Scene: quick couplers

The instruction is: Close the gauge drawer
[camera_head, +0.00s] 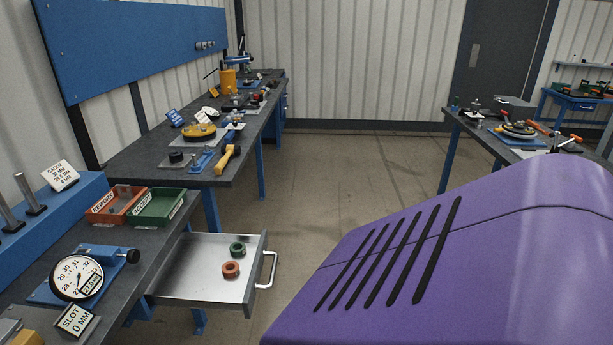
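The gauge drawer (192,283) is pulled out from under the near left bench, with its front panel (256,272) facing right. A silver bar handle (271,270) is on the front panel. Inside the drawer lie a green ring (237,249) and a red ring (231,269). The drawer's left end is hidden under the bench top. Neither of my grippers shows in the head view, and nothing is seen touching the handle.
The near bench (130,240) carries a dial gauge (77,278), a red bin (115,205) and a green bin (156,208). My purple body (480,270) fills the lower right. Open floor (340,180) lies right of the drawer. Another bench (480,135) stands at the far right.

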